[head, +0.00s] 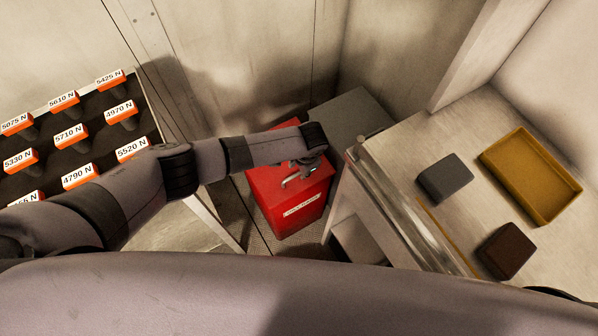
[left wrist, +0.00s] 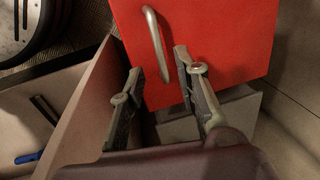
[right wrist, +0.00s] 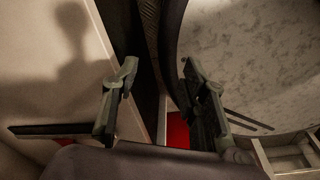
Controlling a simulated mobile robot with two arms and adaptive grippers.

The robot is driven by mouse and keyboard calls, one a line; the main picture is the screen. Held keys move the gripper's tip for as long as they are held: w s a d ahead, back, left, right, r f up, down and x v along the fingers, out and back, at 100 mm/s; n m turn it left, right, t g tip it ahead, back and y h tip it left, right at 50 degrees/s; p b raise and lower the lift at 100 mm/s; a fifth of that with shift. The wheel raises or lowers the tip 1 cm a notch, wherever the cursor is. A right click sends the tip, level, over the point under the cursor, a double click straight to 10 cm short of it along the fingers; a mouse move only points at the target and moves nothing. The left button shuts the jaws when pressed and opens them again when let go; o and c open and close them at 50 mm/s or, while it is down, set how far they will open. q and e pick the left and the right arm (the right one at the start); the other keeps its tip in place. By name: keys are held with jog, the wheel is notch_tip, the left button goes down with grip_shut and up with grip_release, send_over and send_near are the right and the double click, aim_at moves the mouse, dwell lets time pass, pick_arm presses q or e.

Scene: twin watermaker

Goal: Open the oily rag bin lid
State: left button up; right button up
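The red oily rag bin (head: 285,213) stands on the floor in the gap between the rack and the counter, with a pale label on its front. Its red top fills much of the left wrist view (left wrist: 215,35), with a curved metal handle (left wrist: 153,40) on it. My left arm reaches over the bin in the head view, and my wrist covers part of its top. My left gripper (left wrist: 158,60) is open, its fingertips near the handle's lower end; contact cannot be told. The lid looks closed. My right gripper (right wrist: 158,64) is open and empty, away from the bin.
The counter (head: 405,160) at right holds a dark grey block (head: 444,178), a brown block (head: 507,250) and a yellow tray (head: 530,177). A rack (head: 85,155) with several orange labelled pieces stands at left. A grey box (head: 350,115) is behind the bin.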

aim_at(298, 174)
pick_arm(q)
jog(key=f, duration=0.3)
jog(key=shift+w+a+b, duration=0.15)
jog(key=shift+w+b, duration=0.1)
jog(key=shift+b, duration=0.1)
jog(key=shift+w+f, duration=0.1)
jog(key=shift+f, duration=0.35)
jog(key=shift+a+f, duration=0.1)
jog(key=shift+f, duration=0.15)
pick_arm(e)
jog(key=shift+s+f, duration=0.7)
jog(key=shift+f, duration=0.05)
pick_arm(q)
grip_shut()
pick_arm(e)
jog(key=shift+w, duration=0.15)
